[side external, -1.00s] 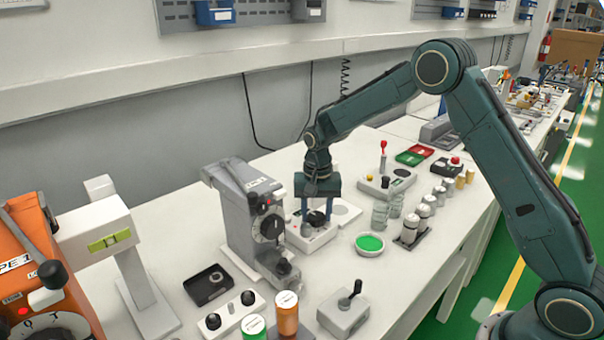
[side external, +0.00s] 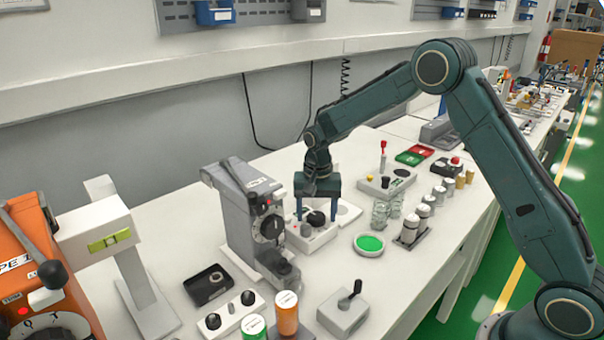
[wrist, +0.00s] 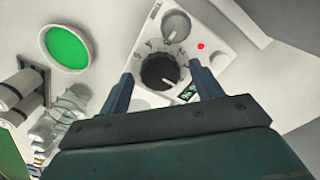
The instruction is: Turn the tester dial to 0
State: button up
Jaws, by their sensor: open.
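The tester is a white box (side external: 322,238) on the bench, with a black round dial (side external: 316,218) on top. In the wrist view the dial (wrist: 158,71) shows a white pointer line towards the lower right, on the side of a small green display (wrist: 187,92).
A second, grey knob (wrist: 176,25) and a red light (wrist: 200,46) sit on the same box. A grey machine (side external: 254,225) stands close on the left. A green-filled dish (side external: 370,243), glass jars (side external: 381,214) and capped cylinders (side external: 410,229) stand to the right.

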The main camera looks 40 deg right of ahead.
aim_at(316, 215)
notch_tip(316, 215, up, 14)
dwell(0.7)
jog(key=shift+f, duration=0.1)
jog(key=s+a+r+n+t, duration=0.1)
jog(key=s+r+n, duration=0.1)
jog(key=s+r, duration=0.45)
jog(key=s+a+r+n+t, duration=0.1)
jog(key=s+r+n+t, duration=0.2)
jog(key=s, duration=0.7)
jog(key=s+f+n+t, duration=0.1)
jog(key=s+n, duration=0.3)
jog(key=s, duration=1.3)
jog(key=shift+a+f+t, duration=0.25)
jog(key=shift+f+t, duration=0.05)
jog(key=shift+f, duration=0.05)
jog(key=shift+w, duration=0.1)
dwell(0.7)
